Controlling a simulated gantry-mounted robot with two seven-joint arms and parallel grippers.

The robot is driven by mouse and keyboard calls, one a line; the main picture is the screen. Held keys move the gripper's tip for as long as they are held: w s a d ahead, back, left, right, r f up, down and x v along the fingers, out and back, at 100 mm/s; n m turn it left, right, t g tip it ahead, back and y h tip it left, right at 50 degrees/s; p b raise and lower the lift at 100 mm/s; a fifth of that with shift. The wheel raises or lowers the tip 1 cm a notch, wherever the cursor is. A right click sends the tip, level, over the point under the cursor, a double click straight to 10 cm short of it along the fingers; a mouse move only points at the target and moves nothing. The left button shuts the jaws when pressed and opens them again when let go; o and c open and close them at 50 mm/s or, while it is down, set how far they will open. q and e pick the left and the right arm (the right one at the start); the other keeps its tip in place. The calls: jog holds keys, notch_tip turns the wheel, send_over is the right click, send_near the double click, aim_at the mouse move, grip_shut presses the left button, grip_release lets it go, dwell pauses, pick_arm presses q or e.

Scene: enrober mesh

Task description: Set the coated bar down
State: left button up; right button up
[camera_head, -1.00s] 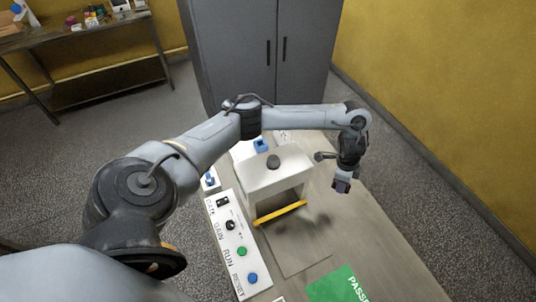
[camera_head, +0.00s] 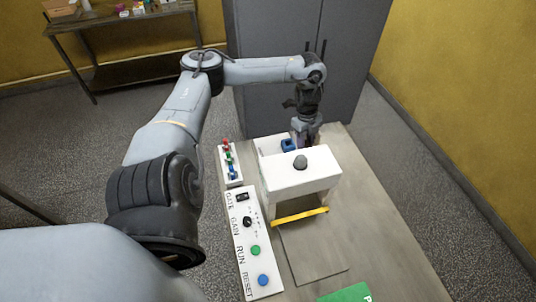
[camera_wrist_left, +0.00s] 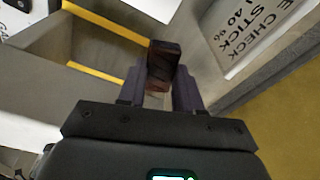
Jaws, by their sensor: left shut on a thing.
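My left gripper (camera_head: 305,142) is at the far side of the white box-shaped machine (camera_head: 286,184), close behind its top. Its fingertips are partly hidden there in the head view. In the left wrist view the gripper (camera_wrist_left: 160,88) is shut on a dark brown bar (camera_wrist_left: 163,62), which sticks out past the fingers. I cannot tell whether the bar touches anything below. The bar cannot be made out in the head view. My right gripper is not in view.
A yellow bar (camera_head: 300,216) crosses the machine's near opening. A button panel (camera_head: 262,291) and a small block with coloured parts (camera_head: 239,181) stand to the left. A green mat (camera_head: 345,293) lies at the front. The table's right side (camera_head: 385,230) is clear. A grey cabinet (camera_head: 290,60) stands behind.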

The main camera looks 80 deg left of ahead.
pick_arm(q)
jog(key=s+m, duration=0.2)
jog(key=s, duration=0.1)
pick_arm(e)
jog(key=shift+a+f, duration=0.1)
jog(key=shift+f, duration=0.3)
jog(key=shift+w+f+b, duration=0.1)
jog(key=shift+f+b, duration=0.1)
jog(key=shift+b, duration=0.25)
pick_arm(q)
jog(key=m+p, duration=0.2)
send_over(270, 153)
jog(key=f, duration=0.7)
jog(key=shift+a+f, duration=0.1)
jog(key=shift+a, duration=0.15)
jog(key=shift+f+b, duration=0.65)
jog(key=shift+f, duration=1.4)
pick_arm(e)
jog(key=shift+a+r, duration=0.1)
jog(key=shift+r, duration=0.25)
pick_arm(q)
jog(key=shift+f, duration=0.1)
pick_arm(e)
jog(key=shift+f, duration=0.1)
pick_arm(q)
jog(key=o, duration=0.8)
